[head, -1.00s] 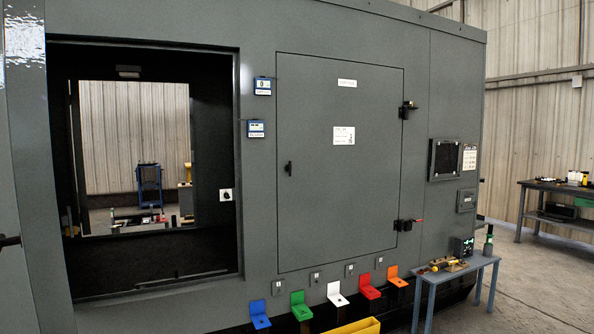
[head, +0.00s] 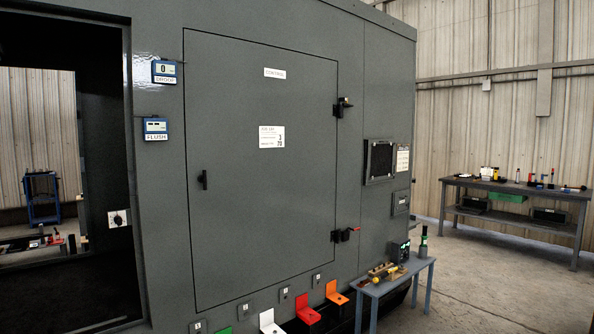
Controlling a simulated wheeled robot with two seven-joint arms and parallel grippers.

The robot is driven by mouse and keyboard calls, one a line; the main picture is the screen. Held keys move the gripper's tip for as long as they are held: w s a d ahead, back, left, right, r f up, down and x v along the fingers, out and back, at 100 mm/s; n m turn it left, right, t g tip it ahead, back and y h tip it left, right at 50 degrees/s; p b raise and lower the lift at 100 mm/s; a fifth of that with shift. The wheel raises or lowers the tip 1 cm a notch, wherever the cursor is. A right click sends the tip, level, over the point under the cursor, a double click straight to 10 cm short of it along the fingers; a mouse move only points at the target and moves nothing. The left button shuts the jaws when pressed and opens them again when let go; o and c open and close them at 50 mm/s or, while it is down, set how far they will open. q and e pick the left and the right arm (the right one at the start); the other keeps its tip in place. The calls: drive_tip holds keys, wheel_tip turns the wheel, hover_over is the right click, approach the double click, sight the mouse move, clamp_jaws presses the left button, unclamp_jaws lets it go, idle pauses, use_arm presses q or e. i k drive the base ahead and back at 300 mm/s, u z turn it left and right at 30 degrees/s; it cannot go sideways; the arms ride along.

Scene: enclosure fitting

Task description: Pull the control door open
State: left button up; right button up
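The control door (head: 262,220) is a large grey panel in the enclosure's front wall, and it looks shut flush with its frame. A black handle (head: 203,180) sits on its left side. A white label (head: 272,137) and a small name plate (head: 275,73) are on the door. Neither of my grippers is in view.
An open doorway (head: 65,160) is left of the door, with two blue-framed displays (head: 164,72) between. Coloured brackets (head: 307,309) stick out low in front. A small blue-grey table (head: 398,282) stands at the right front corner. A workbench (head: 512,189) stands farther right by the wall.

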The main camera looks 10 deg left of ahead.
sight(261, 120)
drive_tip(key=z, duration=0.15)
drive_tip(key=i, duration=1.85)
drive_tip(key=u, duration=0.45)
